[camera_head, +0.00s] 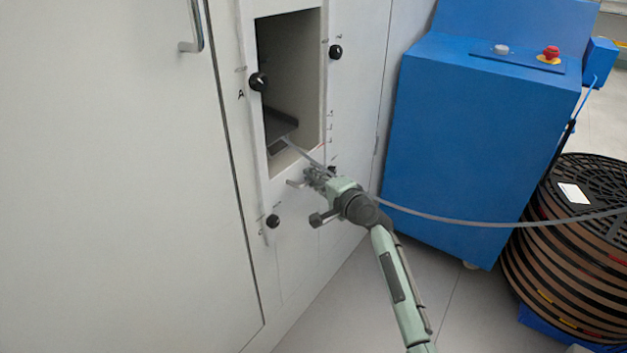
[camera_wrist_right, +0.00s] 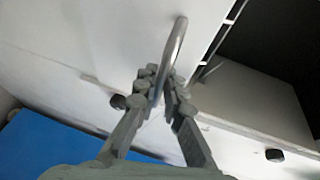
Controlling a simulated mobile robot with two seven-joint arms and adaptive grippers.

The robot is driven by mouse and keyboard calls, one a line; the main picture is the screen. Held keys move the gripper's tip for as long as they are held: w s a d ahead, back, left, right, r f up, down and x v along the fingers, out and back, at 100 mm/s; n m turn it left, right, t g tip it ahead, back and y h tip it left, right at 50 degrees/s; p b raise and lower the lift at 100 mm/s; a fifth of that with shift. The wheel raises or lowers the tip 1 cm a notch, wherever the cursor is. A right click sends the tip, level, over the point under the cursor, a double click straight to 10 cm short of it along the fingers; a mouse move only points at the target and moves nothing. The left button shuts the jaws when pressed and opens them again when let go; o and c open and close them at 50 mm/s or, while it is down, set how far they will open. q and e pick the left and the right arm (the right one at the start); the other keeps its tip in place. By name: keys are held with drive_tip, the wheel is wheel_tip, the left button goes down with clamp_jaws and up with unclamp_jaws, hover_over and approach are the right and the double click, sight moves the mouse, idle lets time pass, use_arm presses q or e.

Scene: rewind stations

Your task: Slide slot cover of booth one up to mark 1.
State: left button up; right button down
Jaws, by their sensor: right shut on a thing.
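The booth opening (camera_head: 290,70) is a tall dark slot in the white cabinet face. A white slot cover panel (camera_head: 292,240) lies below it, partly hidden by my right arm; its top edge is hard to make out. My right gripper (camera_head: 308,178) is at the opening's lower edge. In the right wrist view my right gripper (camera_wrist_right: 165,85) is shut on a curved metal handle (camera_wrist_right: 177,45), which stands out from the white panel. Small marks (camera_head: 330,127) run beside the opening's right edge, too small to read. My left gripper is not in view.
Black knobs (camera_head: 258,82) surround the opening, one near the letter A. A grey strip (camera_head: 470,222) runs from the stacked reels (camera_head: 570,240) past my right gripper into the opening. A blue machine (camera_head: 480,130) stands to the right. A door handle (camera_head: 194,30) is upper left.

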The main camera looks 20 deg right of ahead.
drive_tip(key=c, duration=1.6)
unclamp_jaws()
drive_tip(key=v, duration=1.2)
drive_tip(key=s+f+n+g+h, duration=0.1)
drive_tip(key=s+f+n+g, duration=0.4)
drive_tip(key=f, duration=0.6)
drive_tip(key=s+f+n+g+h, duration=0.1)
drive_tip(key=s+f+n+g, duration=0.15)
drive_tip(key=s+f, duration=0.7)
drive_tip(key=s+d+f+n+g+h, duration=0.1)
drive_tip(key=s+f+n, duration=0.3)
drive_tip(key=s+f, duration=0.5)
drive_tip(key=s+d+f+n+g+h, duration=0.2)
drive_tip(key=s+d+f+n+g, duration=0.1)
drive_tip(key=s+f, duration=0.5)
drive_tip(key=shift+s+d+f+n+g+h, duration=0.3)
drive_tip(key=shift+s+f+n+g, duration=0.1)
drive_tip(key=shift+s+n+g, duration=0.55)
